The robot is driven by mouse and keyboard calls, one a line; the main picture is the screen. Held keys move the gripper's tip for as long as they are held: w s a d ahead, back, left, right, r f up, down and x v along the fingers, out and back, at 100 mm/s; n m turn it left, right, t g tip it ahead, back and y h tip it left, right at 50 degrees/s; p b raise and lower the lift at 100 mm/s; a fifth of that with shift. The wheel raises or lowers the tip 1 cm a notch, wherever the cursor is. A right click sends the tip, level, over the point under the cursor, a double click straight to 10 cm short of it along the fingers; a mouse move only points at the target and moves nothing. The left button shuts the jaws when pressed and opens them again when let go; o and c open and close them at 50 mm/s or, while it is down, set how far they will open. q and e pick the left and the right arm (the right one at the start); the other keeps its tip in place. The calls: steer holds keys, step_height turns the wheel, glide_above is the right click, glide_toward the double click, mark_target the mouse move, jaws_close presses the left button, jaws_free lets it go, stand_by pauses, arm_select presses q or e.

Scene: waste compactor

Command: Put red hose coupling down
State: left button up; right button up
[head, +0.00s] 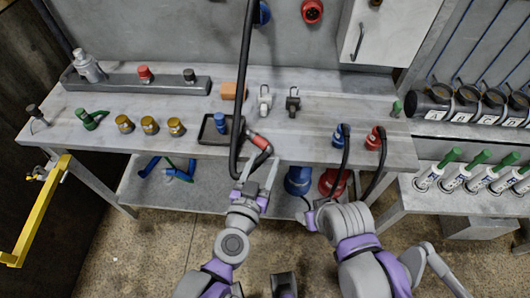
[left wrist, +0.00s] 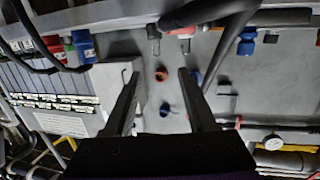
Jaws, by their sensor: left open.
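A red hose coupling (head: 260,141) sits at the front edge of the grey workbench (head: 310,145), on the end of a looped black hose (head: 240,95) that hangs from above. My left gripper (head: 258,178) is open, just in front of and below this coupling in the head view, with the hose bend beside its fingers. The left wrist view shows the open fingers (left wrist: 160,90) with nothing between their tips. Another red coupling (head: 374,138) with a black hose stands farther right on the bench. My right gripper (head: 309,217) is low in front of the bench; its fingers do not show clearly.
A black tray (head: 208,137) holds a blue coupling (head: 220,123) left of the hose. Several brass and green fittings stand farther left. A blue coupling (head: 340,136) with a hose stands right. The bench between the hose and the right couplings is mostly clear.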

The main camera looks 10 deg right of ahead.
arm_select(q)
steer(key=shift+s+a, duration=0.1)
steer(key=shift+s, duration=0.1)
steer(key=s+a+f+n+g+y, duration=0.2)
steer(key=s+a+f+g, duration=0.1)
steer(key=a, duration=0.5)
steer(key=s+a+f+n+g+y, duration=0.1)
steer(key=s+a+f+g+y, duration=0.1)
steer(key=a, duration=0.6)
steer(key=s+a+f+n+g+y, duration=0.2)
steer(key=s+a+f+g+y, duration=0.1)
steer(key=s+a, duration=0.3)
steer(key=a+g, duration=0.1)
steer(key=a, duration=0.1)
steer(key=shift+s+a+f+n+g+y, duration=0.25)
steer(key=shift+a+f+n+g+y, duration=0.05)
steer(key=shift+a+f+y, duration=0.1)
